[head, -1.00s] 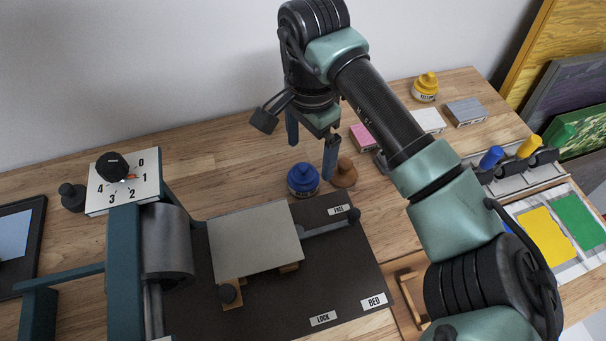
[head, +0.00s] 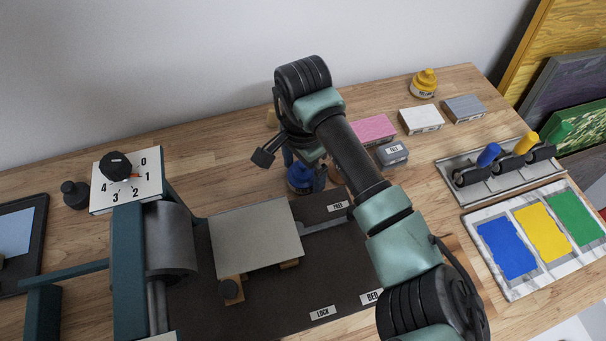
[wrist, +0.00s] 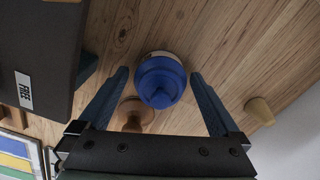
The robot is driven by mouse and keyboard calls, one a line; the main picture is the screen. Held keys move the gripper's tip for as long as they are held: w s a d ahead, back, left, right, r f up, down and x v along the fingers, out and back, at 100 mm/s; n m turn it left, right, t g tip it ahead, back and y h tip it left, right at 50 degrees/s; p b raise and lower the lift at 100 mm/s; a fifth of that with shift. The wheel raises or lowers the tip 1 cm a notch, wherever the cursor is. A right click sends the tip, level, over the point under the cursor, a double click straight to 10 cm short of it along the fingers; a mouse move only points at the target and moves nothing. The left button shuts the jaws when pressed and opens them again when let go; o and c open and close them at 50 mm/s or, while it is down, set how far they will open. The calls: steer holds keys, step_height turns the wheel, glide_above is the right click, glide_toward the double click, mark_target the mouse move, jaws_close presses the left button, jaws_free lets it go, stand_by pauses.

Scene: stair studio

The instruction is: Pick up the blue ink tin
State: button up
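The blue ink tin (head: 300,179) stands upright on the wooden table, just behind the press bed. In the head view my gripper (head: 304,168) is down at the tin and partly covers it. In the wrist view the blue ink tin (wrist: 160,80) lies between the two spread fingers of my gripper (wrist: 166,88), with a gap on each side. The gripper is open and holds nothing. A brown wooden knob-shaped object (wrist: 133,115) stands close beside the tin, partly under the gripper's edge in the wrist view.
The press bed plate (head: 255,238) and its lever are in front of the tin. Pink (head: 373,129), white (head: 420,120) and grey blocks and a yellow ink tin (head: 424,84) stand to the right. A small tan object (wrist: 259,110) is right of the fingers in the wrist view.

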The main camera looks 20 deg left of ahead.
steer(key=shift+r, duration=0.1)
jaws_close()
